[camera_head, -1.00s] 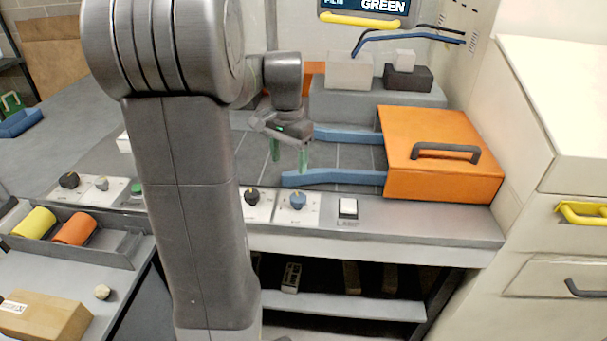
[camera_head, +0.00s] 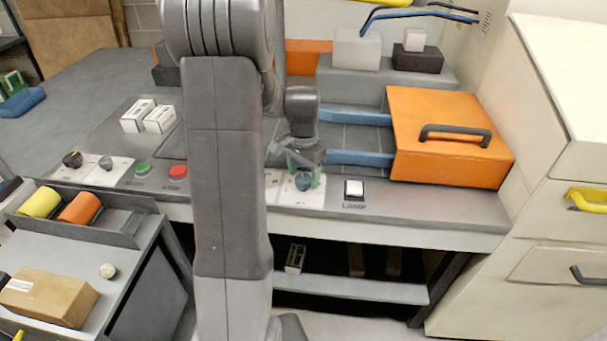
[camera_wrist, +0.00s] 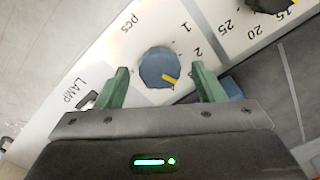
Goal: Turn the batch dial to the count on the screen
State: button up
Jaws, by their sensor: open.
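The blue dial (camera_wrist: 155,64) has a yellow pointer and sits on a white plate marked "pcs", with 1 and 2 readable. Its pointer aims to the lower right, towards my right finger, which may hide further marks. In the head view the blue dial (camera_head: 303,182) shows partly behind my gripper (camera_head: 305,168). My gripper's green fingers (camera_wrist: 160,70) are open, one on each side of the dial; I cannot tell whether they touch it. The screen is outside the current views.
A black dial (camera_wrist: 268,3) with 15 and 25 beside it is close by. A white lamp button (camera_head: 354,188) is right of the blue dial. An orange box (camera_head: 450,140) with a dark handle stands behind. Green (camera_head: 143,170) and red (camera_head: 176,170) buttons are left of my arm.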

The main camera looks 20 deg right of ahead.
jog(key=shift+f, duration=0.3)
jog(key=c, duration=1)
jog(key=shift+o, duration=0.2)
jog(key=shift+n, duration=0.3)
jog(key=n, duration=0.3)
jog(key=shift+n, duration=2.1)
jog(key=shift+r, duration=0.1)
